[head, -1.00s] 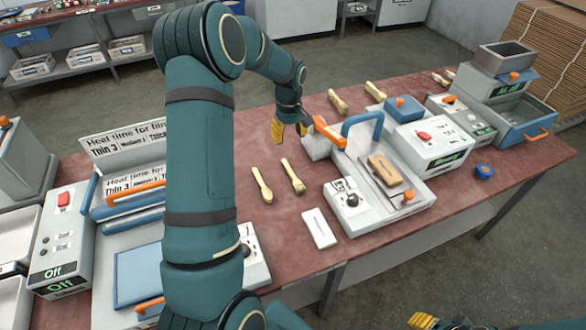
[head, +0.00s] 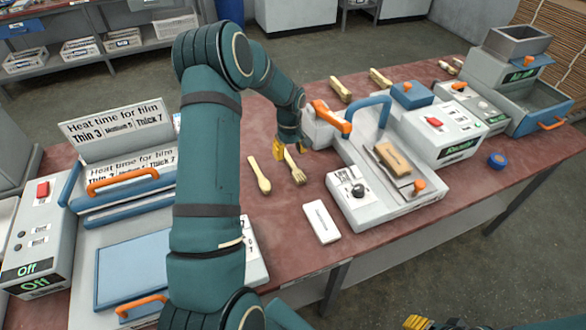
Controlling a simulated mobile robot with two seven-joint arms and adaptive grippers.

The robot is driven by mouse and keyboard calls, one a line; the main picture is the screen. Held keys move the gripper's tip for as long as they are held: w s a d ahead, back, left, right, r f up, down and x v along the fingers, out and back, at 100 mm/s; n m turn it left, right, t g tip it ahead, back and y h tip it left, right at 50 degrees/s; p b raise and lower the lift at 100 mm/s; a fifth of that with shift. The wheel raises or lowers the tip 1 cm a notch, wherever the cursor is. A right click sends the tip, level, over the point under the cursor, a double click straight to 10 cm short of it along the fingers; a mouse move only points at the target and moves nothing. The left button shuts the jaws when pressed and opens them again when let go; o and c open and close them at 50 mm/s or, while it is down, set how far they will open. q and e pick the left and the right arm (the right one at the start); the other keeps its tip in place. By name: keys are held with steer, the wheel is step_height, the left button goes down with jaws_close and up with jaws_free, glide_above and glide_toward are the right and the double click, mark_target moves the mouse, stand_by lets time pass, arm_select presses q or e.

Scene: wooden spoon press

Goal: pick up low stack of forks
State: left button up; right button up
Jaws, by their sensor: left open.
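A low stack of wooden forks (head: 296,170) lies on the red table between the two machines, with its tined end toward me. A wooden spoon or spoon stack (head: 259,176) lies just left of it. My left gripper (head: 280,150), with yellow fingertips, points down at the far, handle end of the forks. It is open and appears empty. It hides part of the handles, and I cannot tell whether it touches them.
A press with an orange lever (head: 332,117) and blue handle stands close right of the left gripper. A heating machine (head: 132,268) with a blue plate is at left. A white block (head: 321,222) lies in front. More wooden cutlery (head: 341,89) lies at the back.

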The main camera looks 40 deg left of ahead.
mark_target(291, 161)
arm_select(q)
steer(key=shift+w+f+b, duration=0.2)
steer(key=shift+f+b, duration=0.2)
steer(key=shift+f, duration=2.3)
steer(key=shift+r, duration=0.1)
jaws_close()
